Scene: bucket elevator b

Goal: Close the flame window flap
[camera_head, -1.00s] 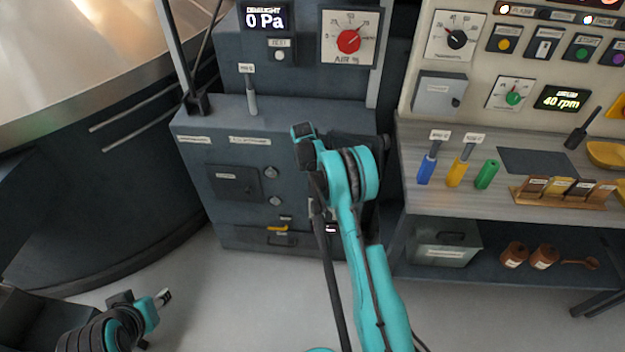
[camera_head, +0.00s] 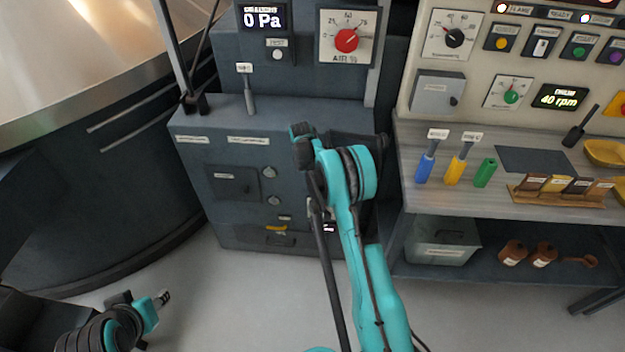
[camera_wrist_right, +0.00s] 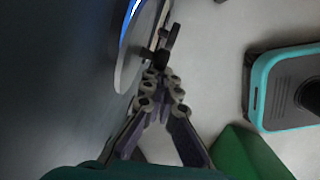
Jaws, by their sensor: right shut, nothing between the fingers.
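In the right wrist view, a thin grey round flap (camera_wrist_right: 131,60) is seen nearly edge-on, standing out from a dark wall, with a bright blue glow beside it. A dark knob or stub lies close to its edge. My right gripper (camera_wrist_right: 157,77) is shut and empty, its tips right by the flap's lower right edge; I cannot tell whether they touch. In the head view my right arm hides the flap and this gripper at the front of the grey cabinet (camera_head: 225,150). My left gripper (camera_head: 163,298) hangs low at the left, away from the cabinet; its jaw state is unclear.
A workbench (camera_head: 445,195) with coloured handles stands right of the cabinet. A large dark drum (camera_head: 110,170) is at the left. A lever (camera_head: 248,90) rises from the cabinet top. The floor (camera_head: 235,300) between my arms is clear.

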